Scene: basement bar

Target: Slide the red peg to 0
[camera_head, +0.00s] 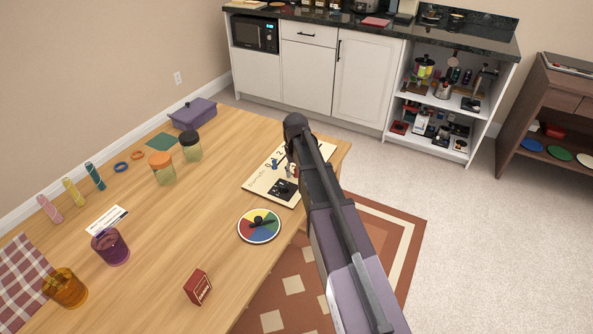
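A cream board (262,180) with dark printed marks lies near the far right edge of the wooden table. A small dark piece (283,190) sits on its front part. Small pale and reddish details (291,171) show close beside my arm; I cannot tell whether one is the red peg. The 0 mark cannot be read. My arm rises from the lower right, passes over the board's right side and covers part of it. My gripper cannot be made out clearly near the board, and its fingers are not distinguishable.
A round coloured spinner (259,226) lies just in front of the board. A red box (198,287) stands near the table's front edge. Jars (162,168), cups (110,247) and a purple lidded container (193,114) stand to the left. Bare wood (185,220) lies between.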

